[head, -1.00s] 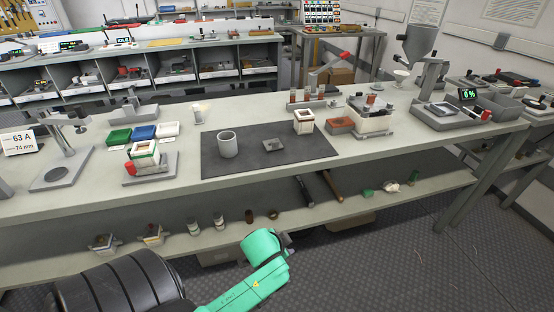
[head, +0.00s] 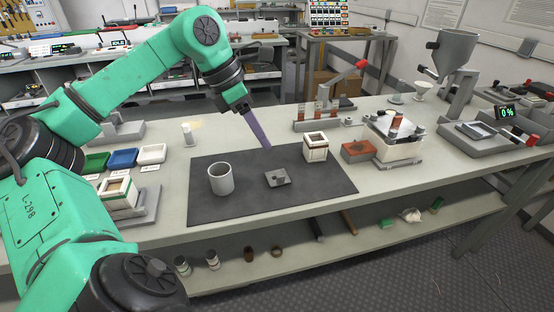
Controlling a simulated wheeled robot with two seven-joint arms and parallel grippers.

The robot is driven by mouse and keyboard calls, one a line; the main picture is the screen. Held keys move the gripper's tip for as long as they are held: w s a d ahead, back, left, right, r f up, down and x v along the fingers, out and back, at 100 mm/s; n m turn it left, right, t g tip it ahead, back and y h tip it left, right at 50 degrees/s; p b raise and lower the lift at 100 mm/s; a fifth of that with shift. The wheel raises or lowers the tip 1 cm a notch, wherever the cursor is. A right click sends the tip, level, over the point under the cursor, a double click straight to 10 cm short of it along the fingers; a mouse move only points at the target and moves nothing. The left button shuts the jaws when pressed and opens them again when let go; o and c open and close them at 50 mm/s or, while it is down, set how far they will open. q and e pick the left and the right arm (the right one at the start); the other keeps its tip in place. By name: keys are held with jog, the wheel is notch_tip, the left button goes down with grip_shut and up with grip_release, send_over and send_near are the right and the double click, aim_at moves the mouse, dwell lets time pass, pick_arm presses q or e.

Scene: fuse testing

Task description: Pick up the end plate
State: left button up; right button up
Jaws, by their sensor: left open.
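The end plate (head: 278,178) is a small flat grey square with a raised bit on top. It lies on the dark mat (head: 325,188) on the bench, between a grey cup and a cream square box. My left gripper (head: 268,148) comes down from the upper left, with its purplish fingers pointing at the plate. Its tips are just behind and above the plate, apart from it as far as I can tell. It is open and empty. The right gripper is out of view.
The grey cup (head: 221,179) stands left of the plate and the cream box (head: 315,147) right of it. A brown block (head: 358,151) and a white box (head: 400,145) stand further right. Green, blue and white trays sit at left, partly behind my arm. The mat's front is clear.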

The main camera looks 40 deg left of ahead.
pick_arm(q)
jog(key=a, duration=0.2)
send_near(278, 176)
jog(key=w+d+f, duration=0.1)
jog(key=d+f, duration=0.1)
jog(key=x, duration=0.4)
jog(key=a+x, duration=0.1)
jog(key=x, duration=0.1)
jog(key=shift+w+f+p, duration=0.2)
jog(key=shift+p, duration=0.1)
jog(key=shift+w+a+f, duration=0.1)
jog(key=shift+f, duration=0.1)
grip_shut()
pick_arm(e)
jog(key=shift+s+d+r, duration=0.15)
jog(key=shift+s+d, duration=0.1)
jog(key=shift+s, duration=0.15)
